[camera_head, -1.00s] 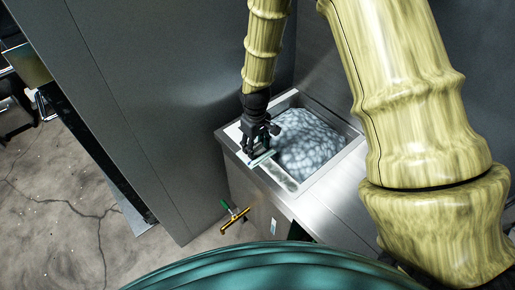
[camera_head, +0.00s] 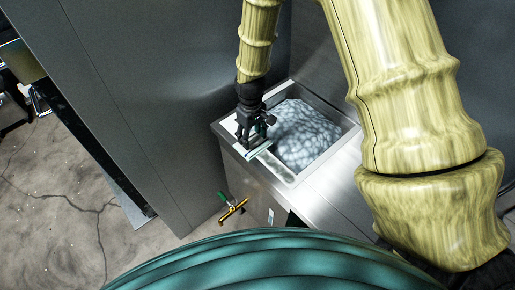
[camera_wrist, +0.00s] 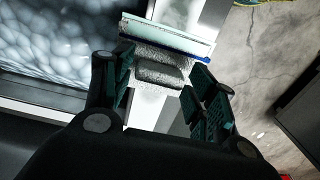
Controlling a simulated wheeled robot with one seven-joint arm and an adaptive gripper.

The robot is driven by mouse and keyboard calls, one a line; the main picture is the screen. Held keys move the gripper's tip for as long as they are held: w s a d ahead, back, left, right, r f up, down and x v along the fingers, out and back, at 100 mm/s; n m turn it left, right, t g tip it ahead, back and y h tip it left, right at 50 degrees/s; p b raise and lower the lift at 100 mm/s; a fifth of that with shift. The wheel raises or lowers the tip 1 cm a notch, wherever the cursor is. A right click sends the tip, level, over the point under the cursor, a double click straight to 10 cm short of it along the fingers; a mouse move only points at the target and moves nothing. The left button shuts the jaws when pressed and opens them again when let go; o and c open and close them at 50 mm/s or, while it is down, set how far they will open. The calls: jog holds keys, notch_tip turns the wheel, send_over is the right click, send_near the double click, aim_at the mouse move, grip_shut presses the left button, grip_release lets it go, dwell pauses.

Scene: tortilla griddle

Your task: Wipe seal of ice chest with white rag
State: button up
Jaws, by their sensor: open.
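The ice chest (camera_head: 345,146) is a steel box with a metal rim, filled with a mound of pale ice (camera_head: 305,135). My gripper (camera_head: 252,143) is over the left part of its rim, pointing down. In the wrist view my gripper (camera_wrist: 163,78) has its fingers spread. A flat pale thing with teal and blue edges (camera_wrist: 168,34) and a grey, rough-looking block (camera_wrist: 160,68) lie ahead of and between the fingers. The pale strip also shows at the gripper in the head view (camera_head: 260,152). I cannot tell whether either is held or touched. No clear white rag shows.
A tall grey panel (camera_head: 130,90) stands to the left. Cracked concrete floor (camera_head: 50,200) is clear at the lower left. A teal rounded surface (camera_head: 265,262) fills the bottom edge.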

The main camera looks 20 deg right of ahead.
jog(key=shift+c, duration=0.2)
jog(key=c, duration=0.7)
jog(key=shift+c, duration=0.2)
jog(key=shift+w+a, duration=0.3)
jog(key=shift+w, duration=0.45)
jog(key=shift+w+a, duration=0.25)
jog(key=shift+w, duration=0.55)
jog(key=shift+w+a, duration=0.3)
jog(key=shift+w, duration=0.45)
jog(key=shift+s+d+p, duration=0.2)
jog(key=shift+s+d, duration=0.1)
jog(key=shift+s, duration=0.5)
jog(key=shift+s+d+p, duration=0.2)
jog(key=shift+s+d, duration=0.05)
jog(key=shift+s, duration=0.5)
jog(key=shift+s+d+p, duration=0.2)
jog(key=shift+s+d, duration=0.1)
jog(key=shift+s, duration=0.5)
